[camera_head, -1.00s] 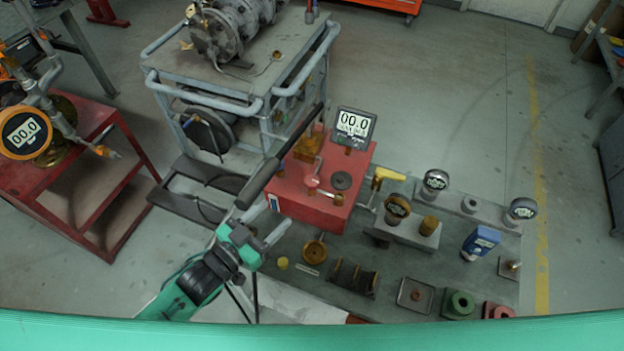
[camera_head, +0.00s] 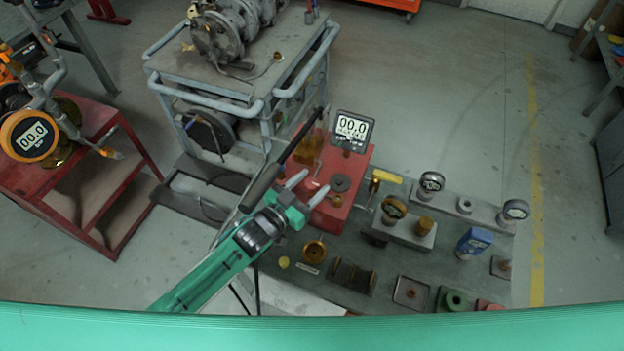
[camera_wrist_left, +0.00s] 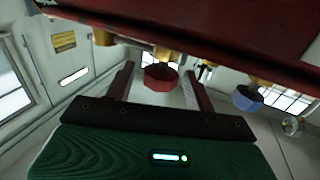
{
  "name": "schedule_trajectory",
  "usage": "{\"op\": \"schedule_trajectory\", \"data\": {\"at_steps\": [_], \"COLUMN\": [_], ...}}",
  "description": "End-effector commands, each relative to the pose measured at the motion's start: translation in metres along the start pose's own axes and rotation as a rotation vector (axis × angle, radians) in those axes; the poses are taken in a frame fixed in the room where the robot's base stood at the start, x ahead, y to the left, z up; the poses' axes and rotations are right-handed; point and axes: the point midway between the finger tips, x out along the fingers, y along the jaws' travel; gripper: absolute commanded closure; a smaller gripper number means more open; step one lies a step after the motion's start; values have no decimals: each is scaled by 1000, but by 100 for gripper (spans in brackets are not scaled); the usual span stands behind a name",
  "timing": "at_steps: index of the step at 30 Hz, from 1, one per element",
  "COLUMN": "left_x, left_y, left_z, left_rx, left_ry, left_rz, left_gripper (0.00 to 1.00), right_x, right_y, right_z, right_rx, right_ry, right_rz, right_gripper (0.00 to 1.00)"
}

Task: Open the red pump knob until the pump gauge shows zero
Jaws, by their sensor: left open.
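The red pump (camera_head: 340,212) is a red box on the grey bench, with a black lever handle (camera_head: 262,187) slanting over it. Its square dark pump gauge (camera_head: 353,127) reads 00.0. The red knob shows in the left wrist view (camera_wrist_left: 160,78) as a faceted red cap between the fingers; contact with them cannot be told. In the head view the fingers and arm mostly hide it. My left gripper (camera_head: 312,184) is open at the pump's left side, and its fingers also show in the left wrist view (camera_wrist_left: 158,76). My right gripper is not in view.
An orange round gauge (camera_head: 30,136) reading 00.0 stands on a red cart (camera_head: 70,205) at left. A grey metal trolley (camera_head: 215,80) stands behind the pump. Small gauges, a blue device (camera_head: 474,241) and fittings fill the bench to the right. Open floor lies further right.

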Motion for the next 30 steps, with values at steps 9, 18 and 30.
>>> {"op": "schedule_trajectory", "data": {"at_steps": [9, 18, 30], "left_x": [9, 8, 10], "left_y": [0, 0, 4], "left_z": [0, 0, -1], "left_rx": [0, 0, -7], "left_ry": [0, 0, 8], "left_rz": [0, 0, -85], "left_gripper": [45, 85, 89], "right_x": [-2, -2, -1], "right_y": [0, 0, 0], "right_z": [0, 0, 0], "right_rx": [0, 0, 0], "right_ry": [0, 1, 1], "right_rz": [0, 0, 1], "right_gripper": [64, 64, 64]}}
